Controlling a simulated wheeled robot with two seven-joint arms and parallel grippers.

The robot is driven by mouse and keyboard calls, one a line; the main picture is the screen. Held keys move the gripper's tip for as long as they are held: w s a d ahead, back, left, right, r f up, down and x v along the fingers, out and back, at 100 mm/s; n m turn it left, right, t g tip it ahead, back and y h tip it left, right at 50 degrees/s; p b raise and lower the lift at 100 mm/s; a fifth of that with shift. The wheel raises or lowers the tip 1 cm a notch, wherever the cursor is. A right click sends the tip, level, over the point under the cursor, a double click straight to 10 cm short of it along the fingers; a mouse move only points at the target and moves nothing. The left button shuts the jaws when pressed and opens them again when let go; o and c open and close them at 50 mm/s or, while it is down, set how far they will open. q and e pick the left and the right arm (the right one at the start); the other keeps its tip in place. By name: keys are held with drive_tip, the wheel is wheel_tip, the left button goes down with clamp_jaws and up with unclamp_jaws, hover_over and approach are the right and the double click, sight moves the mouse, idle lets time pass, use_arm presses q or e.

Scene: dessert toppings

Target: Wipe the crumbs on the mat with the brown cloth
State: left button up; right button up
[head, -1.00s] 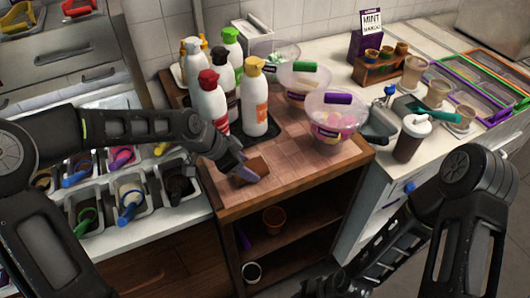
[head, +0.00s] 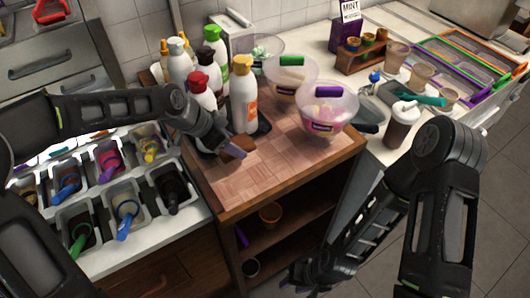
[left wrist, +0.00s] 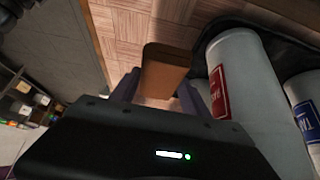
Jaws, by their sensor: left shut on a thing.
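The brown cloth (head: 238,147) is a small folded block at the left part of the mat, close in front of the bottles. My left gripper (head: 227,150) is shut on it; the left wrist view also shows the cloth (left wrist: 165,72) between the fingers. The mat (head: 275,165) has a reddish-brown checked pattern and covers the top of a wooden cart. I cannot make out crumbs on it. My right gripper (head: 308,273) hangs low in front of the cart, dark and partly unclear; its jaws cannot be read.
Sauce bottles (head: 243,95) stand on a dark tray right behind the cloth. Clear bowls, one with a purple label (head: 326,108), stand at the back right of the mat. Topping tubs (head: 125,210) sit left of the cart. The mat's front middle is free.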

use_arm(q)
drive_tip(key=shift+s+r+p, duration=0.1)
drive_tip(key=shift+r+p, duration=0.5)
drive_tip(key=shift+r, duration=0.85)
